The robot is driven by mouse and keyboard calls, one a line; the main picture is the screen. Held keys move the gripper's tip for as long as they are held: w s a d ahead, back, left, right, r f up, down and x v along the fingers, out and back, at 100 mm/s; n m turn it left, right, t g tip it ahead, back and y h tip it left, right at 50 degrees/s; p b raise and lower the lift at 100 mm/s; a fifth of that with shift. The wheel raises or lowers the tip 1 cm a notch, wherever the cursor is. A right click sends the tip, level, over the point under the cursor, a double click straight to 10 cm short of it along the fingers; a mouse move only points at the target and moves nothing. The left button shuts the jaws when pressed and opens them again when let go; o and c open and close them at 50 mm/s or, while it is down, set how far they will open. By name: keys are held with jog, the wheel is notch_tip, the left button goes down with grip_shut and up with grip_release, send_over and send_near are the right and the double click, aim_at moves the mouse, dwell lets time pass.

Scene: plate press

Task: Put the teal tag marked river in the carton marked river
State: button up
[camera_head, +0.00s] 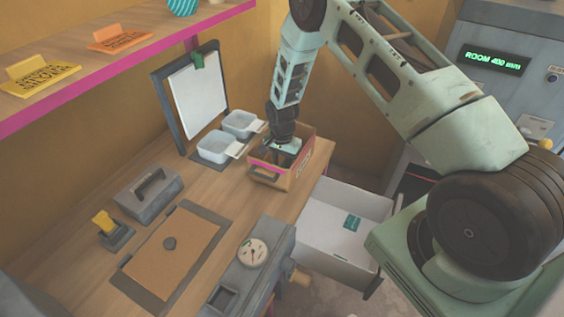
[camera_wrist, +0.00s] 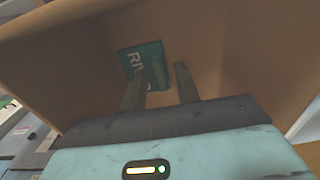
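The carton's marking is too small to read.
An open white drawer (camera_head: 335,205) right of the table holds another small teal piece (camera_head: 352,222). Two clear bins (camera_head: 216,147) and a clipboard (camera_head: 196,92) stand left of the carton. A shelf (camera_head: 140,52) with yellow and orange tags hangs above the table.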

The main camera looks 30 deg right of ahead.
aim_at(282, 164)
notch_tip(282, 164, up, 12)
jog(key=b, duration=0.4)
jog(key=s+a+r+n, duration=0.45)
jog(key=a+r, duration=0.25)
jog(key=a, duration=0.2)
jog(key=s+a+r+n+y, duration=0.1)
jog(key=s+a+r+n, duration=0.4)
jog(key=s+a, duration=0.4)
jog(key=s+a+r+n, duration=0.1)
jog(key=s+n, duration=0.3)
jog(key=s, duration=0.6)
jog(key=s+r+n, duration=0.3)
jog(key=s+n, duration=0.2)
jog(key=s, duration=0.5)
jog(key=shift+s+a, duration=0.25)
jog(key=shift+a, duration=0.1)
jog(key=shift+r+n, duration=0.1)
jog(key=shift+n, duration=0.15)
